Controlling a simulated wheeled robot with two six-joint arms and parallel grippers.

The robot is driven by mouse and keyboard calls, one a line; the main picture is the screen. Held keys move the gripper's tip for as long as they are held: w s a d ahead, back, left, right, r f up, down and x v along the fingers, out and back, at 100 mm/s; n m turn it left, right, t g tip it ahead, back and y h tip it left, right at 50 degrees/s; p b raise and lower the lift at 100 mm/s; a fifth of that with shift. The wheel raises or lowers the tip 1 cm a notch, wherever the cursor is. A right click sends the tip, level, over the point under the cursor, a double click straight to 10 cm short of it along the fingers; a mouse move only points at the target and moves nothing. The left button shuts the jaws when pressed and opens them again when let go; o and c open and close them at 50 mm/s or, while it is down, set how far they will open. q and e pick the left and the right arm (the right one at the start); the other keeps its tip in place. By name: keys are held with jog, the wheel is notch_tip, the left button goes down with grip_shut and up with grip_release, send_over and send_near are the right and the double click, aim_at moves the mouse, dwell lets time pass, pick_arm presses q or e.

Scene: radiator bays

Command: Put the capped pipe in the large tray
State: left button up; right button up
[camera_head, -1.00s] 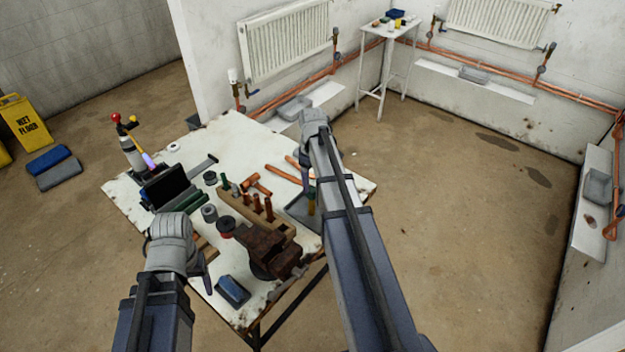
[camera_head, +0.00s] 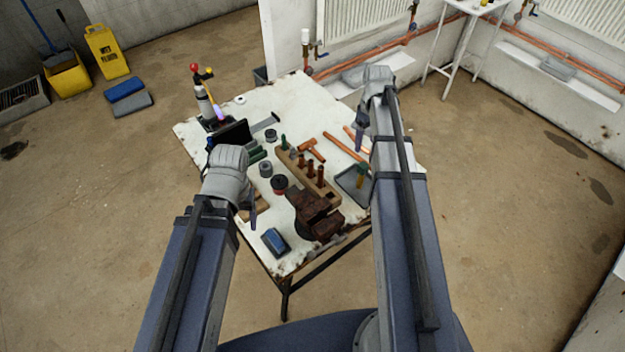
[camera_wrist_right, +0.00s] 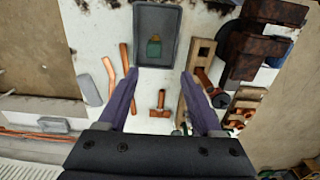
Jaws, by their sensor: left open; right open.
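Two copper pipes lie side by side on the white bench, partly behind my right gripper: a longer one (camera_head: 343,147) and another (camera_head: 354,138). I cannot tell which, if either, is capped. A grey tray (camera_head: 349,188) lies at the bench's right edge, partly behind my right arm. It holds a green and yellow item and shows top centre in the wrist view (camera_wrist_right: 157,62). My right gripper (camera_head: 361,137) is open and empty above the bench (camera_wrist_right: 160,80). My left gripper (camera_head: 252,212) is open over the bench's left side.
A rusty vise (camera_head: 313,215), a wooden block with upright fittings (camera_head: 310,178), a copper-coloured hammer (camera_head: 312,151) and a blue sponge-like block (camera_head: 275,241) crowd the bench (camera_head: 285,105). Yellow cleaning gear (camera_head: 105,52) stands far left.

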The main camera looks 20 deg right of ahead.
jog(key=s+a, duration=0.9)
jog(key=a, duration=0.5)
jog(key=s+a+h, duration=0.1)
jog(key=s+a, duration=0.8)
jog(key=a, duration=0.5)
jog(key=shift+a+m, duration=0.15)
jog(key=shift+m, duration=0.15)
